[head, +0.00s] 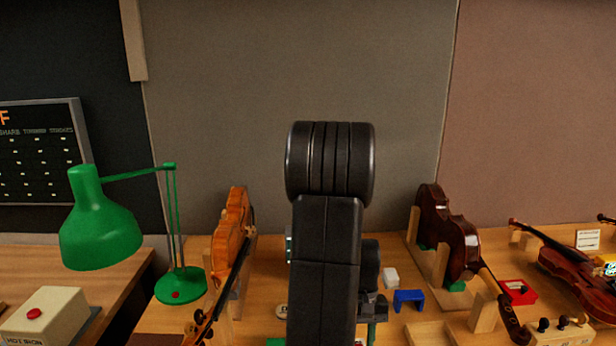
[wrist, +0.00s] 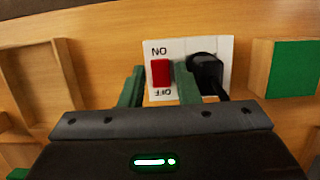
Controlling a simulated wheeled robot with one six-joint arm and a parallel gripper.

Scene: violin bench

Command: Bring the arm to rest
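My gripper (wrist: 159,78) shows in the wrist view with two green fingers apart and nothing held between them. Beyond the fingers is a white plate (wrist: 217,48) with a red switch (wrist: 160,72), its ON and OFF lettering upside down in this view. The switch appears in the gap between the fingers; whether they touch the plate I cannot tell. A black plug (wrist: 206,72) sits at the plate's right side, partly behind the right finger. In the head view my raised arm fills the middle and hides most of the gripper.
A green lamp (head: 100,225) and an orange violin (head: 231,225) stand left of my arm. A dark violin (head: 447,235) in a wooden stand, a blue block (head: 408,299), a red box (head: 518,292) and another violin (head: 575,268) are on the right.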

